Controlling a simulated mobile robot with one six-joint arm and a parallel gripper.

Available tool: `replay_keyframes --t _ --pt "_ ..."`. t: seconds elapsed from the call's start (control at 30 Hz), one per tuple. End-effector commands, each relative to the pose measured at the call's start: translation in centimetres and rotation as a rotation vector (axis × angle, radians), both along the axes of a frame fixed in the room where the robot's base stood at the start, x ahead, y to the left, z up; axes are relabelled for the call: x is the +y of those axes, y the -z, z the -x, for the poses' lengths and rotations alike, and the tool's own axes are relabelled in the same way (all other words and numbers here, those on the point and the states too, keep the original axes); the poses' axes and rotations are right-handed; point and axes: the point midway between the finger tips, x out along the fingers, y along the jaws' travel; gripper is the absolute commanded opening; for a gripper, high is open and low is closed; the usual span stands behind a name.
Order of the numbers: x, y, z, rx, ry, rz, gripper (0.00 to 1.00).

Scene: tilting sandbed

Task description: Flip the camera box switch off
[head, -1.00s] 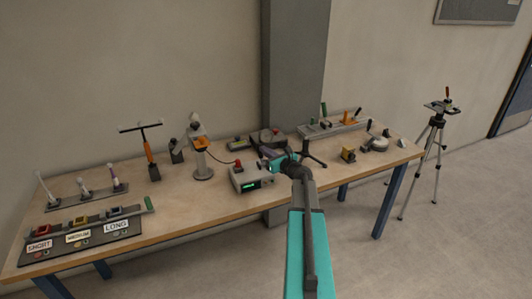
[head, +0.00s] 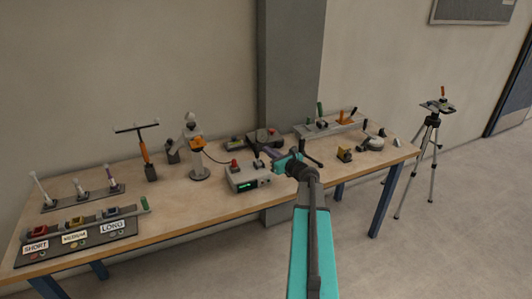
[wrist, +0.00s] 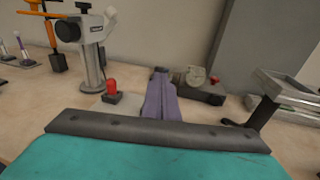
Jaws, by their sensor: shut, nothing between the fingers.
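The camera box (head: 247,181) is a grey box on the table with a green lit display on its front. A red button (head: 234,164) sits on its top left; it also shows in the wrist view (wrist: 111,88). A small dark switch lever (head: 257,163) stands on its top right; its exact position is too small to tell. My gripper (head: 268,154) is shut and empty, just right of and above the lever, apparently apart from it. In the wrist view its purple fingers (wrist: 161,98) are together, and the box is mostly hidden below them.
A grey camera stand (head: 200,171) with an orange part is left of the box, joined by a cable. A dark device (head: 263,137) lies behind. A dark handle (head: 311,157) is close on the right. A tripod (head: 432,140) stands beyond the table.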

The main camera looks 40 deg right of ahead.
Motion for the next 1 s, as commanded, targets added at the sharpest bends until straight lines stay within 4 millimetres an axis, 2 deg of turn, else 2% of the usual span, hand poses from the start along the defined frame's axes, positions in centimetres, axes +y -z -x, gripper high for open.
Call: replay_keyframes --t 0.1,0.53,0.7,1.0 --pt "0.3 -0.5 1.6 -0.001 0.003 0.001 0.0" --pt "0.7 -2.7 6.1 0.0 0.002 0.001 0.0" --pt "0.8 -3.1 7.0 0.001 0.001 0.0 0.0" --pt "0.8 -3.3 7.2 0.001 0.0 0.0 0.0"
